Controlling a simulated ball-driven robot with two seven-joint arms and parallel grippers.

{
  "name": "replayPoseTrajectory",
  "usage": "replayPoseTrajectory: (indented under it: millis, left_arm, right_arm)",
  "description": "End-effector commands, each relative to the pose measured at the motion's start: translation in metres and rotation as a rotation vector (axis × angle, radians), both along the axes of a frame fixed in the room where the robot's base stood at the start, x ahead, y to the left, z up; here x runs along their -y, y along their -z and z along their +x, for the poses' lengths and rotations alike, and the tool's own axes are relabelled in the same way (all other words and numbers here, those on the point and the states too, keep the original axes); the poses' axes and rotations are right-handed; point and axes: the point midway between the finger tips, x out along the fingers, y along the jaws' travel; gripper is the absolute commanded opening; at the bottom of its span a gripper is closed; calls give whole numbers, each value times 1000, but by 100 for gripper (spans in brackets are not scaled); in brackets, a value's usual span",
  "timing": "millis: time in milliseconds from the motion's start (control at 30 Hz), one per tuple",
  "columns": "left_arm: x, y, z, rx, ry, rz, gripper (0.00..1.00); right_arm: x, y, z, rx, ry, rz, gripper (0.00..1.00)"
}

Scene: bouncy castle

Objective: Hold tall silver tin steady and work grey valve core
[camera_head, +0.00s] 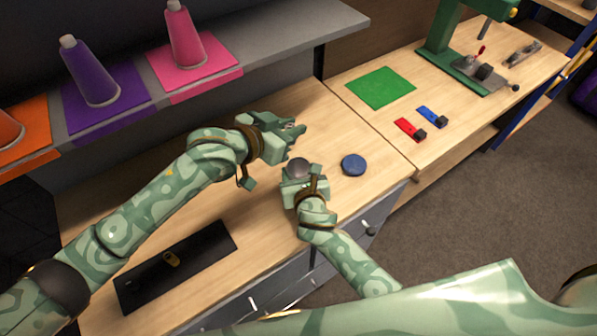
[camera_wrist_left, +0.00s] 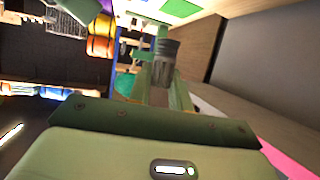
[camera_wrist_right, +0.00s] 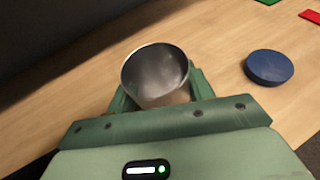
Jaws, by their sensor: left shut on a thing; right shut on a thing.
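The tall silver tin (camera_wrist_right: 155,75) is round and open at the top, and it looks empty. My right gripper (camera_head: 300,178) is shut around it, with a finger on each side in the right wrist view. The tin's top also shows in the head view (camera_head: 299,167). I cannot tell whether its base rests on the bench. My left gripper (camera_head: 292,130) is shut on the grey valve core (camera_wrist_left: 164,62), a small cylinder with a darker end. It is held apart from the tin, farther back over the bench.
A blue round disc (camera_head: 353,165) lies right of the tin. A black tray (camera_head: 205,247) lies front left. Red (camera_head: 408,128) and blue (camera_head: 431,117) blocks, a green mat (camera_head: 381,88) and a green press (camera_head: 445,45) are to the right. A shelf (camera_head: 270,40) with coloured cones overhangs the back.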

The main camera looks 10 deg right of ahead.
Motion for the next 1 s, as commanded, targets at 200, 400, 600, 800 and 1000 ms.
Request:
replayPoseTrajectory:
  millis: [200, 400, 600, 800, 1000]
  left_arm:
    - [-1, 22, 0, -1, -1, 1, 0]
    - [-1, 47, 0, 1, -1, 1, 0]
    - [-1, 61, 1, 2, -1, 0, 0]
    - [-1, 63, 0, 2, 0, 0, 0]
    - [-1, 62, 0, 2, -1, 0, 45]
  right_arm:
    - [0, 0, 0, 0, 0, 0, 26]
    - [0, 0, 0, 0, 0, 0, 26]
    - [0, 0, 0, 0, 0, 0, 26]
    - [0, 0, 0, 0, 0, 0, 26]
    - [0, 0, 0, 0, 0, 0, 26]
